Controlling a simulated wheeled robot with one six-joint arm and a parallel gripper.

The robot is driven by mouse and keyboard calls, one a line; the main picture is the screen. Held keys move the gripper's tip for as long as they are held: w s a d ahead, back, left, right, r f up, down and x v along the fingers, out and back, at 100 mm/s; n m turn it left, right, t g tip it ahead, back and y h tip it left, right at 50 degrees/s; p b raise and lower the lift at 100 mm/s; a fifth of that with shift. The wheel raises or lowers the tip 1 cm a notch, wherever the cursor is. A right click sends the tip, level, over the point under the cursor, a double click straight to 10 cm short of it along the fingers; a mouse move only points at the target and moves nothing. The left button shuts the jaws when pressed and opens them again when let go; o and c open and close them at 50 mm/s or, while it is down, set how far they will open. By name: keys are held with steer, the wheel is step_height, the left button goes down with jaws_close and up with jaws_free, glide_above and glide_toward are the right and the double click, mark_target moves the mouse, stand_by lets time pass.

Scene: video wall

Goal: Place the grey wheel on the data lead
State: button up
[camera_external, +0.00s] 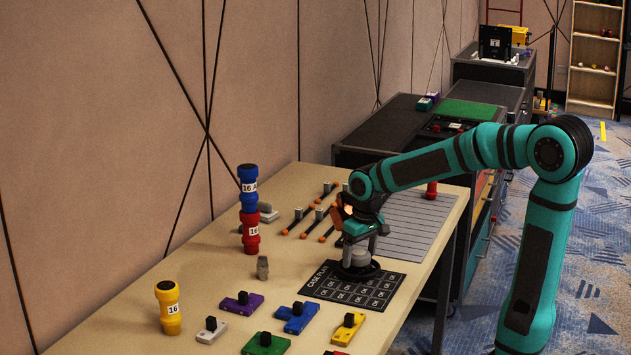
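My gripper (356,254) points down over the black CASE PLAN card on the table. A round grey piece with a dark rim (353,271) is directly under the fingers, probably the grey wheel; whether they grip it or it touches the card I cannot tell. Several dark leads (297,222) with orange ends and grey blocks lie on the table behind and left of my gripper. Which one is the data lead is not readable. My wrist hides part of the leads' area.
The CASE PLAN card (320,285) lies under my gripper. A blue-and-red stack (249,200) and a yellow cylinder (168,310) stand at left. Several coloured blocks, including a blue one (298,316), lie in front. A grey slatted panel (415,222) lies at right.

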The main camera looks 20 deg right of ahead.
mark_target(364, 254)
step_height(364, 254, up, 12)
steer(key=s, duration=0.1)
steer(key=shift+s+d, duration=0.15)
steer(key=shift+d, duration=0.15)
stand_by(0.4)
steer(key=shift+r, duration=0.1)
steer(key=s+d+r+m+t, duration=0.2)
steer(key=s+d+r+t, duration=0.4)
steer(key=d+r+t, duration=0.2)
steer(key=s+d+r+m+t, duration=0.2)
steer(key=s+d+r+t, duration=0.4)
steer(key=d+r+t, duration=0.2)
step_height(364, 254, up, 3)
steer(key=shift+s+d+f+h, duration=0.1)
steer(key=shift+s+d+h, duration=0.25)
steer(key=shift+d, duration=0.9)
